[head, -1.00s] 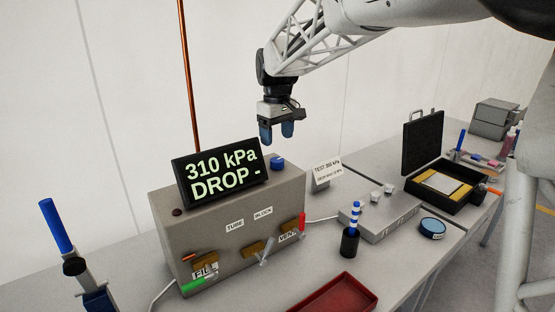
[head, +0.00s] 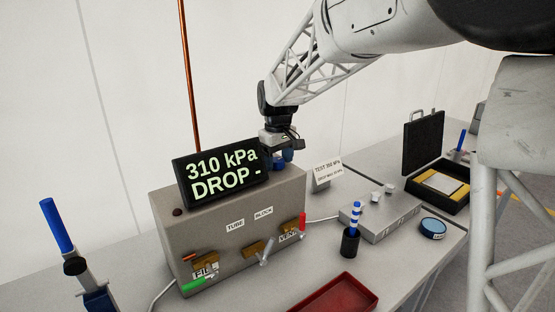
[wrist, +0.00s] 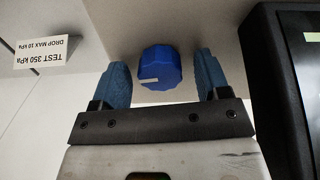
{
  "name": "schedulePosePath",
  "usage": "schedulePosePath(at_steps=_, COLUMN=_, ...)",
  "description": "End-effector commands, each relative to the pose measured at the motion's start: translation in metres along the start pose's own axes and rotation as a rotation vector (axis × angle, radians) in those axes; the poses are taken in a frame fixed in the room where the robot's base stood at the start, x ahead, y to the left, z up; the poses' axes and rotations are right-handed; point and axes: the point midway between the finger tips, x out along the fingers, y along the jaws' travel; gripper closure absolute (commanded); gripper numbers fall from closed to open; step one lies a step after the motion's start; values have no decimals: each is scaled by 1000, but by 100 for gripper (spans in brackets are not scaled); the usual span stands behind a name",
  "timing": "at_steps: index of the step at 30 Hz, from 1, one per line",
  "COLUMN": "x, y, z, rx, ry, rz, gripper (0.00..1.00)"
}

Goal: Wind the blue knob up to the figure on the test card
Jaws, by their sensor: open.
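The blue knob (wrist: 160,68) sits on top of the grey test box (head: 235,228), with a pale pointer mark on it. In the wrist view my open gripper (wrist: 165,80) has one finger on each side of the knob, with a gap at both sides. In the head view my gripper (head: 281,158) is low over the box top and mostly hides the knob. The display (head: 222,173) reads 310 kPa, DROP -. The test card (wrist: 42,55) reads TEST 350 kPa, DROP MAX 10 kPa; it also stands behind the box in the head view (head: 327,173).
The display housing stands close beside my gripper. The box front has FILL (head: 205,270) and VENT (head: 289,236) valves with green and red handles. A black cup (head: 350,242), a red tray (head: 335,298) and an open black case (head: 437,196) are on the bench.

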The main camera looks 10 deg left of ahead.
Motion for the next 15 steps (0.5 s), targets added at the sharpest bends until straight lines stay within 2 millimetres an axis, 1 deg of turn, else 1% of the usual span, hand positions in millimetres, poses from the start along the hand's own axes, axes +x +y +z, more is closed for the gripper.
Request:
schedulePosePath(at_steps=5, x=0, y=0, z=0, rx=0, ry=0, rz=0, gripper=31)
schedulePosePath(at_steps=8, x=0, y=0, z=0, rx=0, ry=0, rz=0, gripper=45)
schedulePosePath(at_steps=12, x=0, y=0, z=0, rx=0, ry=0, rz=0, gripper=66)
schedulePosePath(at_steps=15, x=0, y=0, z=0, rx=0, ry=0, rz=0, gripper=80)
